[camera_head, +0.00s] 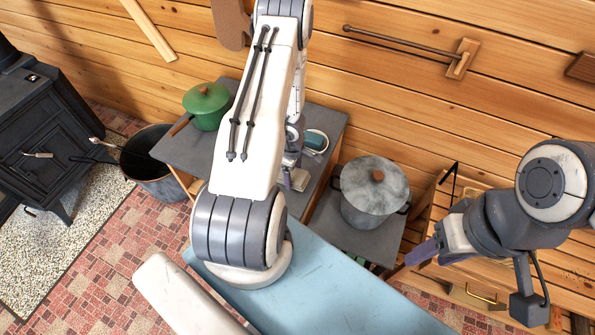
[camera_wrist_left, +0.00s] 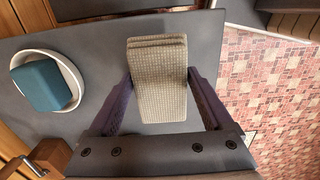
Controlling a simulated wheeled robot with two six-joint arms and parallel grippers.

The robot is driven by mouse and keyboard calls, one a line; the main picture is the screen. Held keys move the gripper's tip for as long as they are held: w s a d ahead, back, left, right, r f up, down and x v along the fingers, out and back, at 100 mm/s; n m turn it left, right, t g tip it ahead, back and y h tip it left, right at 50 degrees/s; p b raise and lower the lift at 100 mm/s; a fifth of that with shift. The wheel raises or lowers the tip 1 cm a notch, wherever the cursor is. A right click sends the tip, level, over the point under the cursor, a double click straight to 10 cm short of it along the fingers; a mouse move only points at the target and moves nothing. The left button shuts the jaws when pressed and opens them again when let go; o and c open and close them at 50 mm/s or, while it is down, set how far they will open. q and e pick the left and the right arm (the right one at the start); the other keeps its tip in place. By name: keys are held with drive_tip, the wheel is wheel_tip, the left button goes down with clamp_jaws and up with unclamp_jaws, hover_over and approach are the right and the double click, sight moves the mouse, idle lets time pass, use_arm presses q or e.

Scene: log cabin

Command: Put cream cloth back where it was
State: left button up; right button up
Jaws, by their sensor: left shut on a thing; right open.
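The cream cloth (camera_wrist_left: 158,85) is a folded, waffle-textured block between the purple fingers of my left gripper (camera_wrist_left: 160,78) in the left wrist view. The gripper is shut on it from both sides. In the head view the cloth (camera_head: 297,180) shows small and pale beside my left gripper (camera_head: 291,172), partly hidden by my arm. It is over the dark grey tabletop (camera_head: 330,118); I cannot tell whether it touches the surface. My right gripper (camera_head: 424,251) is open and empty, away at the right.
A teal sponge (camera_wrist_left: 42,83) sits in a white oval dish (camera_wrist_left: 72,72) on the same tabletop. A green lidded pot (camera_head: 207,104) stands at its left. A large grey pot (camera_head: 372,190) stands to the right on a lower surface. A dark bucket (camera_head: 152,180) and a black stove (camera_head: 40,135) are left.

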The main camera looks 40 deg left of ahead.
sight(293, 180)
use_arm(q)
drive_tip(key=shift+w+a+f, duration=0.1)
drive_tip(key=shift+a+f, duration=0.05)
drive_tip(key=shift+f, duration=0.05)
drive_tip(key=shift+a+f+b, duration=0.1)
drive_tip(key=shift+f+b, duration=0.25)
drive_tip(key=shift+b, duration=0.1)
wheel_tip(293, 180, down, 4)
drive_tip(key=b, duration=0.3)
drive_tip(key=shift+r, duration=0.4)
drive_tip(key=o, duration=1.2)
drive_tip(key=shift+o, duration=0.2)
